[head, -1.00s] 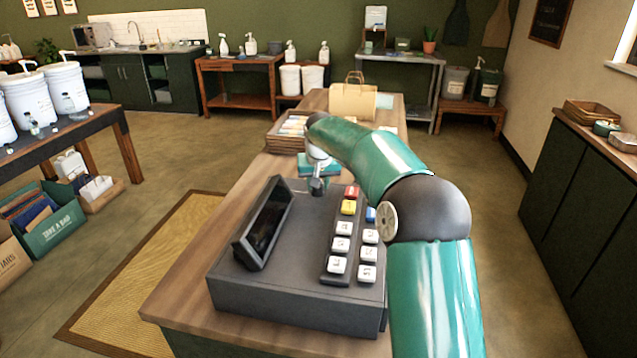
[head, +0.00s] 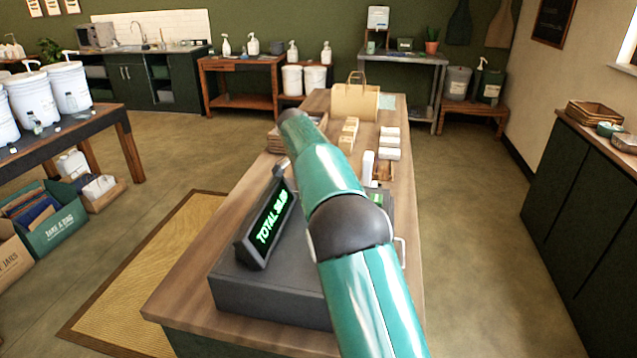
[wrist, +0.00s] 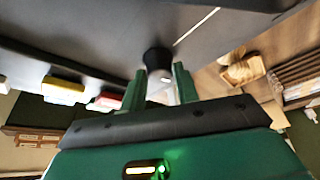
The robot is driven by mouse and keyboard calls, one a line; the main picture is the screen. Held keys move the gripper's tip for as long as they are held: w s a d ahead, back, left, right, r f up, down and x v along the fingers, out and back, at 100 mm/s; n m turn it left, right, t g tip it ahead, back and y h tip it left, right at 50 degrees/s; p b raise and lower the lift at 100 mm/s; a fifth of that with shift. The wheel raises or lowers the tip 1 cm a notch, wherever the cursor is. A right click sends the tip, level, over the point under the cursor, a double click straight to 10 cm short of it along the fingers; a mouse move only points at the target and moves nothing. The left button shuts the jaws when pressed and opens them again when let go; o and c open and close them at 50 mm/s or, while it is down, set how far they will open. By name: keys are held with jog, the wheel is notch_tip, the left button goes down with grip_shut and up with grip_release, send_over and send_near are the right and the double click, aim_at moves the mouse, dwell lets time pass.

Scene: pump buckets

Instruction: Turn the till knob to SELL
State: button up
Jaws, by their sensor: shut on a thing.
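The dark grey till (head: 265,297) stands on the wooden counter. Its tilted display (head: 266,225) is lit with green text that seems to begin with TOTAL. In the wrist view, the black till knob (wrist: 157,60) sticks out from the till's grey body, between the two green fingers of my gripper (wrist: 159,86). My gripper is shut on the knob. My arm hides the knob, gripper and most of the till keys in the head view. I cannot read the knob's position labels.
A yellow key (wrist: 64,88) and a red key (wrist: 104,101) lie left of my fingers in the wrist view. Behind the till, the counter holds small boxes (head: 348,132) and a paper bag (head: 354,101). Open floor lies right of the counter.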

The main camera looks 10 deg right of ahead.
jog(key=shift+f+m+g, duration=0.2)
jog(key=shift+m+g, duration=0.3)
jog(key=shift+m, duration=0.5)
jog(key=o, duration=1)
jog(key=shift+w, duration=0.15)
jog(key=shift+c, duration=0.2)
jog(key=v, duration=1.1)
jog(key=shift+a+r, duration=0.25)
jog(key=shift+r, duration=0.05)
jog(key=shift+a+r, duration=0.1)
jog(key=shift+r, duration=0.1)
